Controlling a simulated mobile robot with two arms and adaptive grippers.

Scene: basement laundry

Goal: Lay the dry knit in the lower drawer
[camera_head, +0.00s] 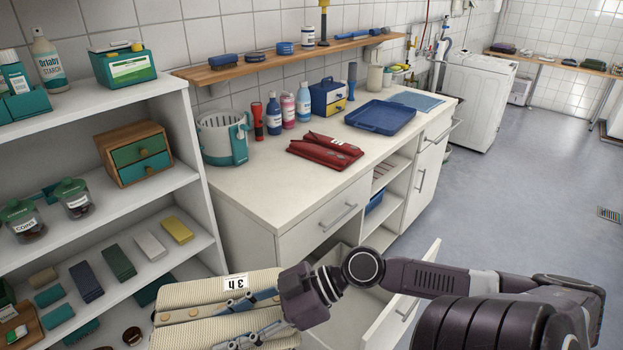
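A folded cream ribbed knit (190,290) with buttons and a white tag reading "3 h" is at the bottom of the view, in front of the counter's left end. My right gripper (242,318), its arm coming in from the right, has its fingers closed on this knit and holds it up. The lower drawer (405,305) of the counter stands pulled out; its front panel and part of its inside show behind my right arm, which hides the rest. Another folded knit, dark red (325,151), lies on the countertop. My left gripper is not in view.
The counter (255,188) carries a teal-white bucket (222,138), bottles, a small drawer box and a blue tray (381,117). The closed upper drawer (325,218) is above the open one. A filled shelf unit (195,165) stands close on the left. Floor at right is clear.

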